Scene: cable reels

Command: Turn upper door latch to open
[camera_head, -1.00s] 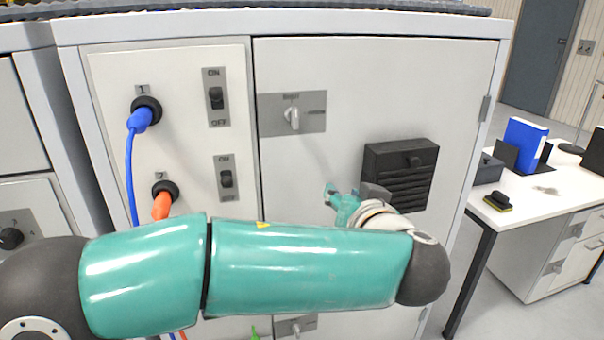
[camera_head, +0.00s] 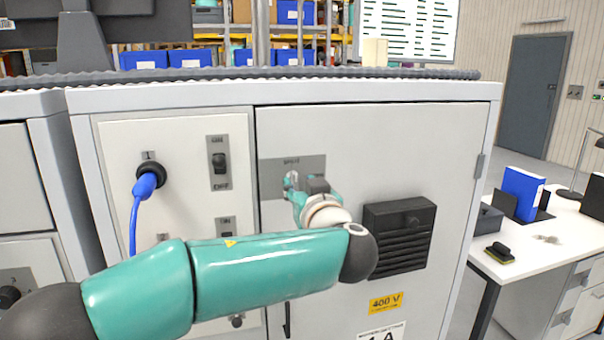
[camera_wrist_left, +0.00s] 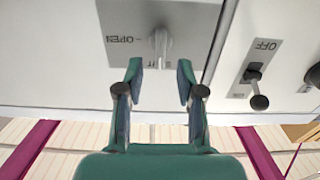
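In the left wrist view the plate (camera_wrist_left: 120,30) reads OPEN, seen upside down. My left gripper (camera_head: 291,182) is at the latch plate in the head view and partly covers the latch. I cannot tell whether a finger touches the latch. My right gripper is not in view.
A black vent box (camera_head: 399,238) sticks out from the door right of my arm. A panel on the left has a blue plug (camera_head: 146,184) and ON/OFF switches (camera_head: 218,163). A white desk (camera_head: 530,235) with a blue binder (camera_head: 522,194) stands to the right.

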